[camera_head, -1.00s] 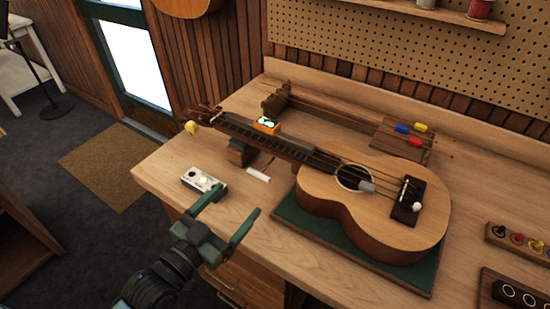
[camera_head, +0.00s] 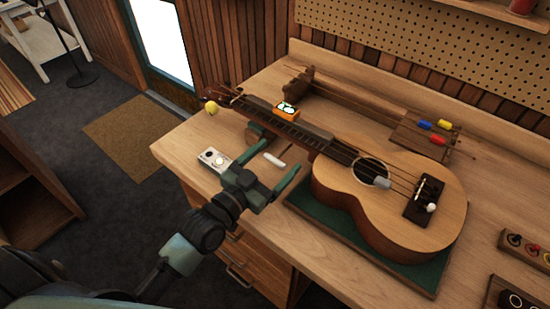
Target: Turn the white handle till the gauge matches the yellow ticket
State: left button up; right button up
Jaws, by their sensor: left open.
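My left gripper (camera_head: 264,170) is open and empty above the front edge of the bench. Its fingers point toward the ukulele's neck. The ukulele (camera_head: 400,195) lies face up, its headstock at the left, with a yellow knob (camera_head: 212,108) there. An orange device with a pale round display (camera_head: 286,110) sits by the neck; its reading is too small to make out. A small white box with a round knob (camera_head: 213,158) lies just beyond the gripper, partly hidden by it. A short white cylinder (camera_head: 274,160) lies beside it. I cannot tell which is the white handle. No yellow ticket is clearly visible. My right gripper is out of view.
The ukulele body rests on a green mat (camera_head: 436,270). A block with blue, yellow and red pieces (camera_head: 408,140) stands behind it. Racks (camera_head: 535,248) stand at the right edge. The bench's left end (camera_head: 178,150) is bare.

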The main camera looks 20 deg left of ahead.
pick_arm(q)
jog(key=c, duration=1.2)
jog(key=shift+r+n+p, duration=0.2)
jog(key=shift+n+p, duration=0.5)
jog(key=shift+p, duration=0.1)
jog(key=shift+n+p, duration=0.35)
jog(key=shift+n, duration=0.25)
jog(key=shift+f+n, duration=0.15)
jog(key=shift+n, duration=0.55)
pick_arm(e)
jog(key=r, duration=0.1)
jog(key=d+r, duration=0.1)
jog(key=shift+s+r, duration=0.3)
pick_arm(q)
jog(key=o, duration=1.2)
jog(key=shift+f, duration=0.1)
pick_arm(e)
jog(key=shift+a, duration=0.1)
